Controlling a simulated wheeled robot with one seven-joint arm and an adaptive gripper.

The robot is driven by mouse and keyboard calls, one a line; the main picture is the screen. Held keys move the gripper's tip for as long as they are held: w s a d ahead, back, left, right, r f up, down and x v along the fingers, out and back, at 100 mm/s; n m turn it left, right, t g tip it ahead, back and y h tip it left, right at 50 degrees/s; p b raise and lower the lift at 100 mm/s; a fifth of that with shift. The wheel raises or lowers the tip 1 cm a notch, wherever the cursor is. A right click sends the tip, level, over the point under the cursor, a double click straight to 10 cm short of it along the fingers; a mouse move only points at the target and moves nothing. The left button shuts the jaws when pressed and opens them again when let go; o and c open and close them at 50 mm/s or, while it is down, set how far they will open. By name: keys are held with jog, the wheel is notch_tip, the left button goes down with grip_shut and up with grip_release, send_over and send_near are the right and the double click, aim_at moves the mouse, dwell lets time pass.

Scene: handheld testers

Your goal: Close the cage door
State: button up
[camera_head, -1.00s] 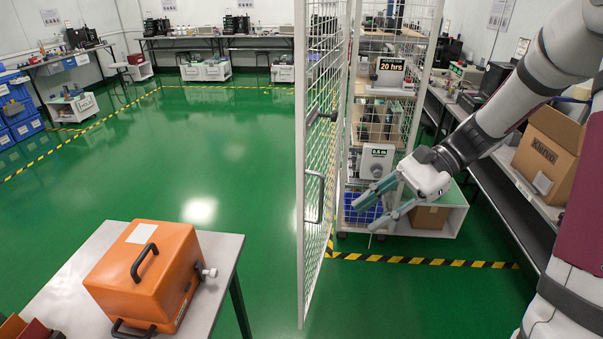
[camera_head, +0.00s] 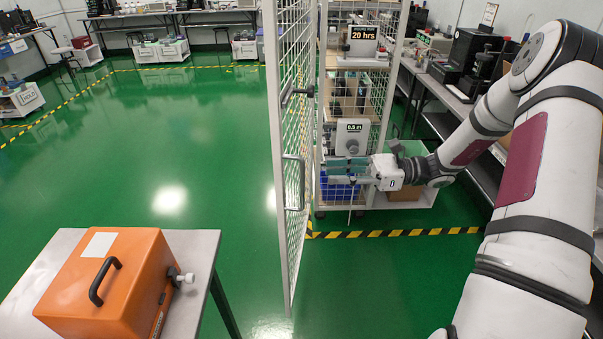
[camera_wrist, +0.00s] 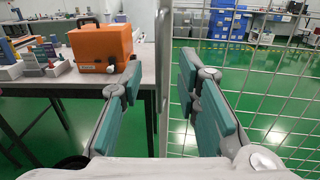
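The cage door (camera_head: 279,140) is a white-framed wire mesh panel that stands swung open towards me, left of the cage (camera_head: 385,95). A grey pull handle (camera_head: 301,183) is on its near part. My gripper (camera_head: 336,171) is right of the door, on the cage side, with its teal fingers pointing left towards the mesh. In the wrist view my gripper (camera_wrist: 163,100) is open and empty, fingers spread wide. The door's edge (camera_wrist: 164,60) shows upright between the fingers, with mesh to the right. I cannot tell whether a finger touches the door.
An orange case (camera_head: 112,285) sits on a grey table (camera_head: 205,250) at the front left. A shelf bench (camera_head: 440,100) runs along the right behind my arm. Yellow-black tape (camera_head: 400,233) marks the floor by the cage. The green floor left of the door is clear.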

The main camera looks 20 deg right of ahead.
jog(key=x, duration=0.8)
jog(key=shift+a, duration=0.3)
jog(key=shift+c, duration=0.6)
grip_shut()
